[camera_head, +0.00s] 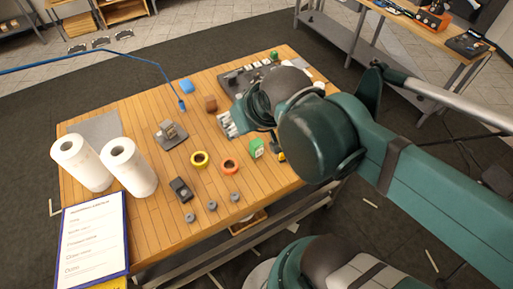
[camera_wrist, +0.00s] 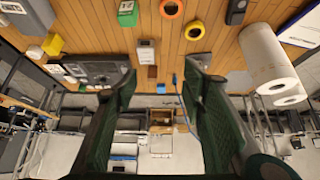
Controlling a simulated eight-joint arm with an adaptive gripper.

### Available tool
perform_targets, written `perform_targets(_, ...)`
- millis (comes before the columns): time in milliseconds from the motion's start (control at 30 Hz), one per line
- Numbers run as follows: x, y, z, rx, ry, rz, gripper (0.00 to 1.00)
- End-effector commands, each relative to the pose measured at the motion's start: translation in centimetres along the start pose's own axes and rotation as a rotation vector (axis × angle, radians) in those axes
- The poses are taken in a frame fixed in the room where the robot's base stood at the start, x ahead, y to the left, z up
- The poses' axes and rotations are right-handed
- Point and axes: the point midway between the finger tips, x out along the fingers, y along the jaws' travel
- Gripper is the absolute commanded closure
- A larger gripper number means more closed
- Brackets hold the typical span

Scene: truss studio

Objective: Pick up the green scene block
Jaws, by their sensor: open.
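The green block (camera_head: 257,148), with a pale face, stands on the wooden table near its right front edge in the head view. It also shows at the top left of the wrist view (camera_wrist: 127,14), outside the space between my fingers. My gripper (camera_wrist: 162,66) is open and empty in the wrist view, its two dark green fingers spread over the table. In the head view my arm reaches over the table's right side and hides part of it; the fingertips cannot be made out there.
An orange tape ring (camera_head: 229,166) and a yellow tape ring (camera_head: 200,159) lie left of the block. A yellow-and-black object (camera_head: 281,155) sits close on its right, partly hidden. Two paper rolls (camera_head: 128,167) stand at the left. A brown block (camera_head: 210,104) is farther back.

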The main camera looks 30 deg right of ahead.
Motion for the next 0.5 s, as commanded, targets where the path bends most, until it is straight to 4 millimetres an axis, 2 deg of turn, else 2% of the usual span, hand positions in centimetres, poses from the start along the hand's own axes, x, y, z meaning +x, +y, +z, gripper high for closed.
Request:
perform_targets(267, 0.6, 0.1, -0.1, 0.036, -0.017, 0.007, 0.59)
perform_targets(500, 2.3, 0.6, -0.2, 0.145, -0.069, 0.037, 0.59)
